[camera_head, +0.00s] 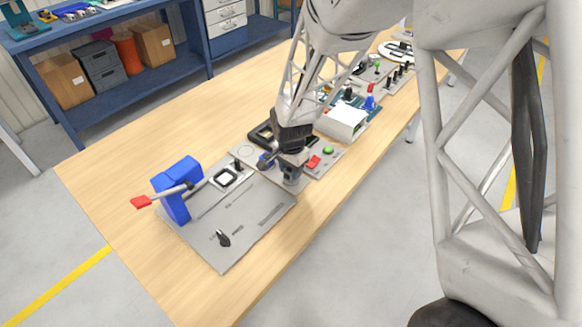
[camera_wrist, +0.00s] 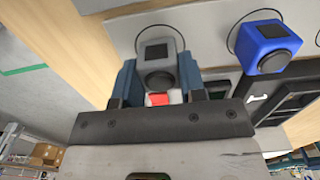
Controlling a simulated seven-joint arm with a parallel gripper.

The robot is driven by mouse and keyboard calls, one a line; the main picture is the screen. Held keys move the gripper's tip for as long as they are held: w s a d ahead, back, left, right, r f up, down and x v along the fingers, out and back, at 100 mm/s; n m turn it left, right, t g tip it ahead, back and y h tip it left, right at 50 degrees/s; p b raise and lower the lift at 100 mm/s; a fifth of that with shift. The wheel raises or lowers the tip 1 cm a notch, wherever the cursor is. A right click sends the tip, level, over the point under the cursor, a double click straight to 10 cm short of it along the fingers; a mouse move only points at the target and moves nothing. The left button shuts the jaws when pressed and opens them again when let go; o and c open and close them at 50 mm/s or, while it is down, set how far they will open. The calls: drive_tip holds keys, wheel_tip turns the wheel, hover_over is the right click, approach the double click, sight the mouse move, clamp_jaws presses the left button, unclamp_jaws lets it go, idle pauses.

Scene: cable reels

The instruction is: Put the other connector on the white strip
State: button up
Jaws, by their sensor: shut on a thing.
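My gripper (camera_wrist: 158,80) is shut on a grey block-shaped connector (camera_wrist: 157,58) with a dark square on one face and a round dark knob. A blue connector (camera_wrist: 266,46) of the same shape sits to the right in the wrist view, apart from my fingers. Whether the grey connector touches the board is unclear. I cannot make out for certain which part is the white strip.
A red button (camera_head: 314,162) and a green button (camera_head: 328,150) are close by. A black tray (camera_head: 265,133) lies behind my gripper. A blue stand (camera_head: 177,188) with a red-tipped rod is at left, and a white box (camera_head: 346,121) at right. The table's front edge is near.

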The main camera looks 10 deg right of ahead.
drive_tip(key=shift+f, duration=0.25)
drive_tip(key=o, duration=1)
wheel_tip(320, 180, up, 7)
drive_tip(key=shift+r, duration=0.45)
idle(0.3)
